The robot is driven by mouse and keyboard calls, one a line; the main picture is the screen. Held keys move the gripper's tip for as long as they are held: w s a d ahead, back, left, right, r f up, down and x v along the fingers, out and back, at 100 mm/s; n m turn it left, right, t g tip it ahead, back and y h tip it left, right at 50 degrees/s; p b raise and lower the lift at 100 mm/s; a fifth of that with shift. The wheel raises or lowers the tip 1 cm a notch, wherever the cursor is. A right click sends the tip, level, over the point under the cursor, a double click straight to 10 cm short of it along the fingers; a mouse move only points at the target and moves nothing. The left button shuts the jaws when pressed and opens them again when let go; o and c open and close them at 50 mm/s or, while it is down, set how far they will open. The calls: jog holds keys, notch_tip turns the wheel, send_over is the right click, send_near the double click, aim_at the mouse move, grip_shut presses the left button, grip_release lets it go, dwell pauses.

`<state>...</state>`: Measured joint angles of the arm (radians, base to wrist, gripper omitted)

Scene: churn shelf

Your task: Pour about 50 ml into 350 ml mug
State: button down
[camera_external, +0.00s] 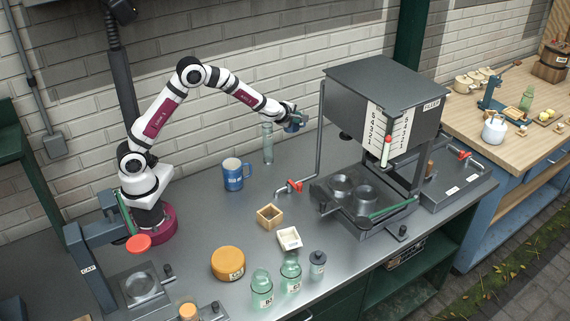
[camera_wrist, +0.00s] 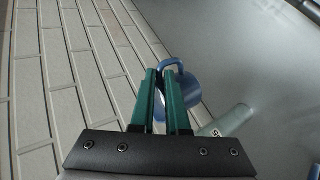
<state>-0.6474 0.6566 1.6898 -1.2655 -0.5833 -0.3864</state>
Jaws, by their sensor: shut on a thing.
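My gripper (camera_external: 288,113) is raised above the back of the counter, shut on a small blue mug (camera_external: 297,124). In the wrist view the green fingers (camera_wrist: 167,90) close at its handle, and the blue mug body (camera_wrist: 188,92) shows beyond them. Its contents are hidden. A larger blue mug (camera_external: 233,178) with a white marking stands upright on the counter, below and left of my gripper. Its handle points right. The marking is too small to read. A tall pale green glass bottle (camera_external: 267,146) stands below and left of the held mug; it also shows in the wrist view (camera_wrist: 231,120).
A grey filler machine (camera_external: 370,85) with a red-handled lever stands right. In front are a wooden box (camera_external: 269,217), a white tray (camera_external: 289,233), a round orange tub (camera_external: 228,262) and several small bottles (camera_external: 262,287). A capping stand (camera_external: 85,250) is left. The counter around the larger mug is clear.

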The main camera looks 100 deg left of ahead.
jog(key=s+a+r+n+g, duration=0.1)
jog(key=s+r+n+g, duration=0.1)
jog(key=s+a+r+n+g, duration=0.1)
jog(key=s+r+n+g, duration=0.1)
jog(key=r, duration=0.1)
jog(key=s+a+r+n+g, duration=0.2)
jog(key=n+g, duration=0.1)
jog(key=shift+r, duration=0.2)
jog(key=s+d+f+n+g+h, duration=0.1)
jog(key=d+n+g+h, duration=0.1)
jog(key=d+n, duration=0.1)
jog(key=s+d+f+n+g+h, duration=0.1)
jog(key=d+n+g, duration=0.2)
jog(key=d, duration=0.2)
jog(key=shift+d+f+h, duration=0.3)
jog(key=shift+f+h, duration=0.1)
jog(key=shift+s+f, duration=0.1)
jog(key=shift+s, duration=0.05)
